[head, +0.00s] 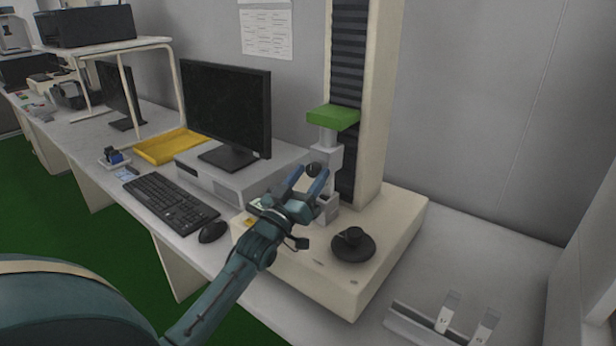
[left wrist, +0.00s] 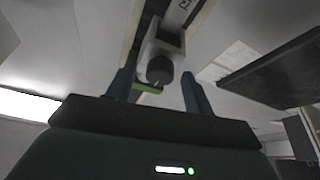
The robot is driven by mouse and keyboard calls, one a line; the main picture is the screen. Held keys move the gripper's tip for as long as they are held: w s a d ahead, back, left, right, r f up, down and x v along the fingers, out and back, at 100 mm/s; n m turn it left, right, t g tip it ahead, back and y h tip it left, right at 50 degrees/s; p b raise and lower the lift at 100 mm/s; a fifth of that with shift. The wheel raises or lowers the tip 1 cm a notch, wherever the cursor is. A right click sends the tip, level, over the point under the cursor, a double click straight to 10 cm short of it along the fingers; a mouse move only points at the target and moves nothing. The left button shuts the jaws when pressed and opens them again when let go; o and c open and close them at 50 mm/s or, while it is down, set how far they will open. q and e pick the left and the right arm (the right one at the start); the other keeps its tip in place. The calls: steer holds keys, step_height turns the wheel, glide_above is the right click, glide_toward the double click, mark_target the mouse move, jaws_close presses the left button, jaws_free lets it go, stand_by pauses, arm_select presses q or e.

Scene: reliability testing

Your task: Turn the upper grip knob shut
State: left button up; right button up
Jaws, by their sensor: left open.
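The upper grip (head: 327,155) hangs below a green block (head: 333,118) on the testing machine's column. Its round dark knob (head: 313,170) faces my left gripper (head: 308,178). The left gripper is open, with its two blue fingers pointing up toward the knob. In the left wrist view the knob (left wrist: 160,70) shows between the fingertips (left wrist: 158,82), closer to the left finger. I cannot tell whether a finger touches it. Nothing is held. My right gripper is in neither view.
The cream machine base (head: 400,225) carries a black round part (head: 353,245). A monitor (head: 226,108), keyboard (head: 170,203), mouse (head: 213,232) and yellow tray (head: 170,146) lie to the left. Metal parts (head: 445,312) rest at the front right. The bench at the right is mostly clear.

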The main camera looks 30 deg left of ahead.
arm_select(q)
steer(key=shift+c, duration=0.4)
steer(key=c, duration=0.9)
